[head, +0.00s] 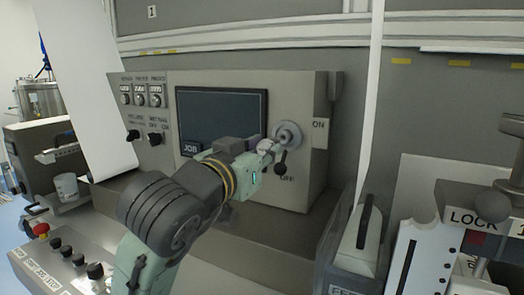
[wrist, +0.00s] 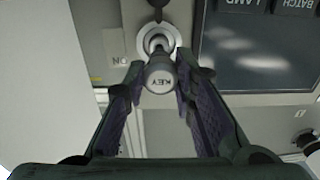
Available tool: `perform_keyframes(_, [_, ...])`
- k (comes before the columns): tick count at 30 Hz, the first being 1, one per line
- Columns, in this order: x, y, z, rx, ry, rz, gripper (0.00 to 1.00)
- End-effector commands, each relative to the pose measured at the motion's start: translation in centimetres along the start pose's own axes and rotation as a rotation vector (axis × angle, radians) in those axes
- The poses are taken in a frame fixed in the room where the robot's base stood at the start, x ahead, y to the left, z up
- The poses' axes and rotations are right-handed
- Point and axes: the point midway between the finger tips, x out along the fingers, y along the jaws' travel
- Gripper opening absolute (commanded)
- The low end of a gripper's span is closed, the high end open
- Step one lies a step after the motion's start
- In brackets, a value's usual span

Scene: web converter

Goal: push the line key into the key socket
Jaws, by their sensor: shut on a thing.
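The line key (wrist: 160,81) is a grey cylinder with a round end face lettered KEY, upside down in the wrist view. My gripper (wrist: 160,88) is shut on it, one finger on each side. The gripper (head: 270,150) also shows in the head view, in front of the console's right part. The key points at the key socket (head: 288,132), a round pale metal ring on the console face. In the wrist view the key's far end lines up with the socket (wrist: 144,41). I cannot tell how deep it sits, as the key's head covers part of the opening.
The console (head: 310,165) has a dark screen (head: 220,112) left of the socket, and ON and OFF labels beside it. A dark knobbed lever (head: 281,165) is just below the socket.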

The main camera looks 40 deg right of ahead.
Motion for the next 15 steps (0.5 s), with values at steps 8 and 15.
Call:
perform_keyframes(8, [0.55, 0.04, -0.01, 0.0, -0.001, 0.001, 0.0])
perform_keyframes(15, [1.03, 0.02, -0.03, -0.001, 0.0, 0.001, 0.0])
